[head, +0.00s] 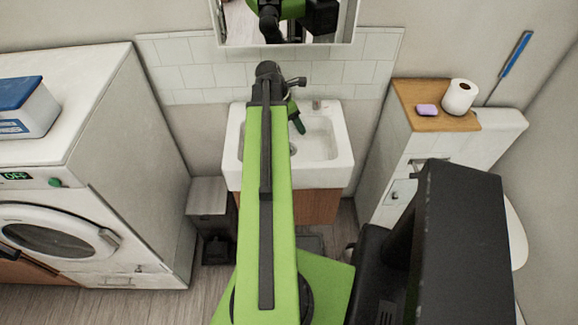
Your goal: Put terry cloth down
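My green arm reaches forward over the white sink (341,148). A small dark and green part at its far end, which I take to be my gripper (296,118), hangs over the basin. It is partly hidden behind the arm, and its fingers cannot be made out, nor whether it holds anything. I cannot make out a terry cloth in the head view.
A washing machine (65,240) stands at left with a blue-lidded box (25,108) on top. A grey pedal bin (210,205) is beside the sink. At right, a wooden shelf top (420,103) holds purple soap (426,110) and a toilet roll (459,98). A mirror (240,30) hangs above.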

